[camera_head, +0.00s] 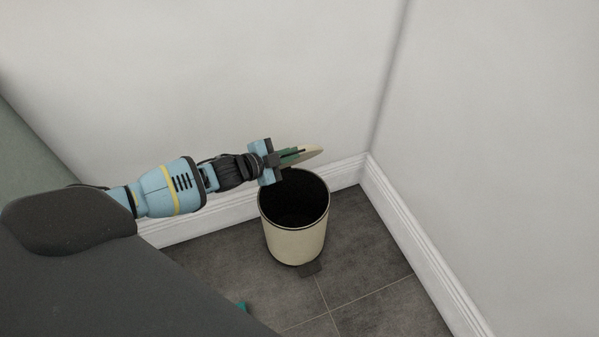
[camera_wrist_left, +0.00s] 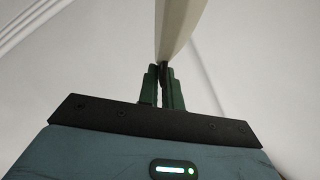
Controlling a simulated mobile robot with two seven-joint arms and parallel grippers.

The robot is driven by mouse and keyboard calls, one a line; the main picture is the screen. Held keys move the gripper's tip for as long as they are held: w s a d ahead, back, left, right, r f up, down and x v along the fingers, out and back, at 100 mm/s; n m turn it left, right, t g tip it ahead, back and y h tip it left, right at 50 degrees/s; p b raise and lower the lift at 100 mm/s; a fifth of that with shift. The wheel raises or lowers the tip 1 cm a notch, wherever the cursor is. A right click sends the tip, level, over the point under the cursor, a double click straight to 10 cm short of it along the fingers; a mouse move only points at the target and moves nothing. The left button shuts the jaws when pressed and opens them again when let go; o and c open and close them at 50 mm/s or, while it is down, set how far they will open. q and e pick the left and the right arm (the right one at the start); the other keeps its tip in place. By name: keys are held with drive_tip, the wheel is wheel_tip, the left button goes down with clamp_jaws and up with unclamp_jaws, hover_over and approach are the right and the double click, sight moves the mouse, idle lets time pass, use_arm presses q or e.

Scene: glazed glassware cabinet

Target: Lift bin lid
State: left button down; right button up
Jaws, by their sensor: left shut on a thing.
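A cream bin (camera_head: 296,239) with a dark rim and dark inside stands upright on the floor in the corner, its mouth uncovered. My left gripper (camera_head: 298,154) is above the bin's back rim, shut on the cream bin lid (camera_head: 312,155). The lid is seen nearly edge-on, tilted up over the back of the bin. Whether it is still hinged to the bin is hidden. In the left wrist view, the green fingers of the gripper (camera_wrist_left: 164,88) pinch the edge of the lid (camera_wrist_left: 174,25). My right gripper is not in view.
Pale walls with white skirting boards (camera_head: 405,220) meet in a corner close behind the bin. Grey floor tiles (camera_head: 365,290) are clear in front and to the right.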

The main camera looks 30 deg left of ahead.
use_arm(q)
drive_tip(key=w+a+r+b, duration=0.3)
drive_tip(key=w+a+b, duration=0.1)
drive_tip(key=w+a, duration=0.4)
drive_tip(key=a, duration=0.2)
drive_tip(key=shift+a+r, duration=0.25)
drive_tip(key=shift+a, duration=0.05)
drive_tip(key=c, duration=1.6)
unclamp_jaws()
drive_tip(key=shift+d+f, duration=0.1)
